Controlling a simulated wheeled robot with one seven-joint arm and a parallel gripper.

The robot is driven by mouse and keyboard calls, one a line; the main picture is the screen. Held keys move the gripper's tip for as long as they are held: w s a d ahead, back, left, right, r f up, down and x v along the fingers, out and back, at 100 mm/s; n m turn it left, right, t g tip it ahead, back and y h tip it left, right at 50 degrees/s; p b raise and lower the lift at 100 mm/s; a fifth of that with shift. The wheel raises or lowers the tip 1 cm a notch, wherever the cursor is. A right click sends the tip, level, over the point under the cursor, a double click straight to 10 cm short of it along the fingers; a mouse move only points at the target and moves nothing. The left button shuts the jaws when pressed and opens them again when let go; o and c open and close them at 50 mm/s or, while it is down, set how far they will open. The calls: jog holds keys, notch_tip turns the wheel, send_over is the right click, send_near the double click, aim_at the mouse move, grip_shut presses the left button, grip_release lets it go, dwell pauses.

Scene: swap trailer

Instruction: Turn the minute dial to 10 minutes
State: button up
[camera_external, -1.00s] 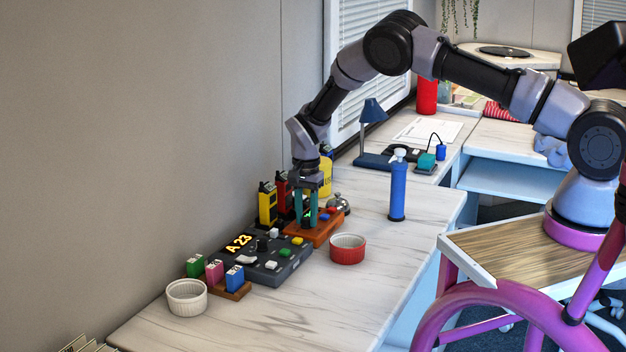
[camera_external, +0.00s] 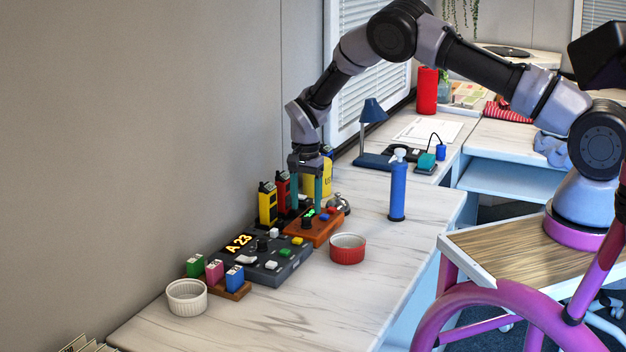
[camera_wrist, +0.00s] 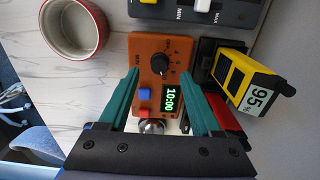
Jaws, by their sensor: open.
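An orange-brown timer box (camera_external: 325,232) sits on the white desk beside the dark control panel. In the wrist view, the box (camera_wrist: 150,45) carries a black minute dial (camera_wrist: 159,64) beside MIN lettering. Its lit green display (camera_wrist: 171,99) reads 10:00. A blue button (camera_wrist: 144,93) and a red button (camera_wrist: 142,112) are next to the display. My gripper (camera_external: 306,202) is open and empty, pointing down above the box. In the wrist view its teal fingers (camera_wrist: 160,73) stand on either side of the dial, apart from it.
A dark panel reading A 23 (camera_external: 283,267) lies left of the box.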

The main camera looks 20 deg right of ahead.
notch_tip(320, 180, up, 7)
dwell(0.3)
notch_tip(320, 180, up, 19)
jog(key=t+y, duration=0.1)
jog(key=y, duration=0.1)
send_over(307, 218)
jog(key=d, duration=1)
jog(key=s+d+r+n+t+y, duration=0.1)
jog(key=s+d+r, duration=0.3)
jog(key=d+r, duration=0.15)
jog(key=s+d+r+n+t, duration=0.1)
jog(key=s+d+r, duration=0.3)
jog(key=r, duration=0.3)
jog(key=s+d+r+n+t, duration=0.1)
jog(key=s+d+r, duration=0.3)
jog(key=s, duration=0.2)
jog(key=s+d+r+t, duration=0.1)
jog(key=s+d+r, duration=0.3)
jog(key=s, duration=0.2)
jog(key=s+d+n+t, duration=0.1)
jog(key=s+d, duration=0.1)
jog(key=s, duration=0.5)
jog(key=s+d+n+t+h, duration=0.1)
jog(key=s+d, duration=0.2)
jog(key=s, duration=0.5)
jog(key=shift+f, duration=0.45)
